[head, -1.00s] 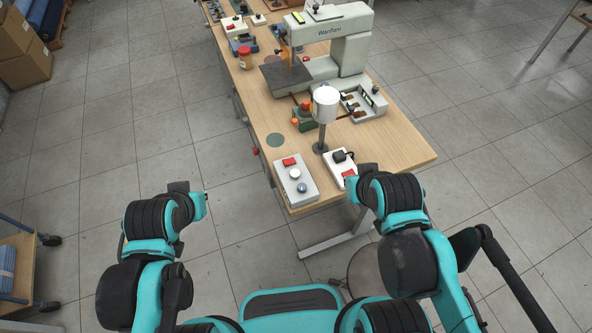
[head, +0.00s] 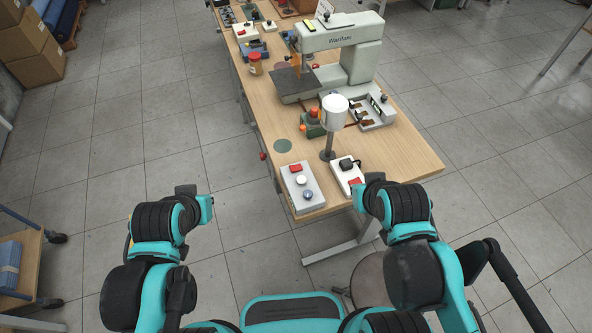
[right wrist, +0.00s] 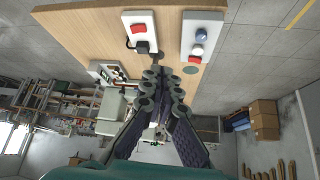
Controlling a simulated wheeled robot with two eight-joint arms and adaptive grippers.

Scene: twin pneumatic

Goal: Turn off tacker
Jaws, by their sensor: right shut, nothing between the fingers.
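The pale green tacker (head: 345,62), marked with a name on its arm, stands toward the far side of the wooden table. Near the front corner lies a light grey box (head: 292,183) with a red switch (head: 295,168), a white button and a blue button. Beside it is a white box (head: 341,167) with a red switch (head: 355,183) and a black plug or knob. Both boxes show in the right wrist view, (right wrist: 189,32) and (right wrist: 151,20). My right gripper (right wrist: 166,78) is shut and empty, apart from both boxes. My left gripper's fingers do not show.
A white cylinder on a post (head: 335,112) stands behind the boxes. A green box with orange knobs (head: 313,123) and a grey parts tray (head: 377,112) are near it. The table's front right corner (head: 415,165) is bare.

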